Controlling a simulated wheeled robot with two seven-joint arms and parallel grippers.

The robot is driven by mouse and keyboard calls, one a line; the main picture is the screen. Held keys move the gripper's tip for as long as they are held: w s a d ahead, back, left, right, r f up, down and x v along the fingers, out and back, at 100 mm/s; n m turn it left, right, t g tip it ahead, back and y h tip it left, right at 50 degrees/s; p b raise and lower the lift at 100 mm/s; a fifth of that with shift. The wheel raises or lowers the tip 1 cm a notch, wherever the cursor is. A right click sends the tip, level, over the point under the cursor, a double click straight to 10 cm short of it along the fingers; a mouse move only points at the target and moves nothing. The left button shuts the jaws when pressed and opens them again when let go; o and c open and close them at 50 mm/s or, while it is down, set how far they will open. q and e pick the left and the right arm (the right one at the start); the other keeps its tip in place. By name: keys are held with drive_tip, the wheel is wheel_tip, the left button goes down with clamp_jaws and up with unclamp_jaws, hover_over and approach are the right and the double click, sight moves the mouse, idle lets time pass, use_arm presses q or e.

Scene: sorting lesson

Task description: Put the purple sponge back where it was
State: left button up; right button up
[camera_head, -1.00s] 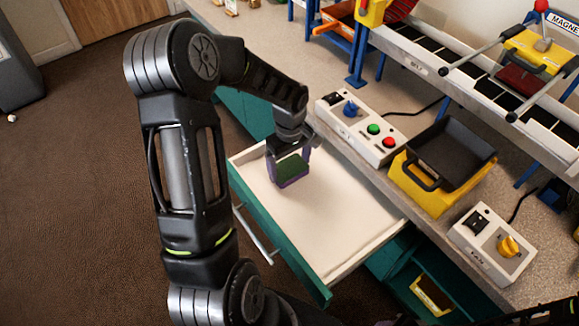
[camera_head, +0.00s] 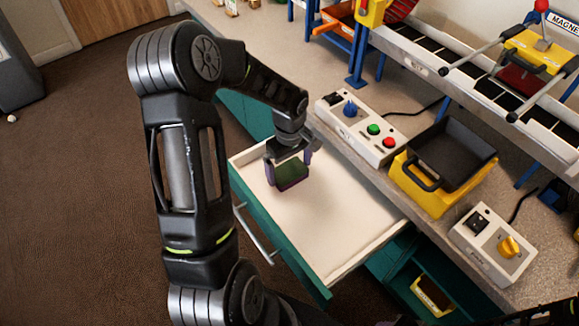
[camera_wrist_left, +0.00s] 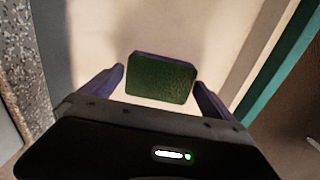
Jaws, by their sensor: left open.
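The purple sponge (camera_head: 291,174), with a green scouring face up, is inside the open drawer (camera_head: 335,279), towards its back left part. It also shows in the left wrist view (camera_wrist_left: 160,78), with purple at its edge. My left gripper (camera_head: 289,168) is over the drawer with its purple fingers on either side of the sponge. In the left wrist view the fingers (camera_wrist_left: 158,92) stand apart, with a gap between each finger and the sponge. My right gripper is out of view.
The drawer floor is otherwise bare. A conveyor (camera_head: 470,85) runs behind.

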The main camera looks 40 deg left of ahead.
sight(289, 171)
use_arm(q)
wheel_tip(289, 171, up, 12)
drive_tip(key=shift+p, duration=0.45)
idle(0.5)
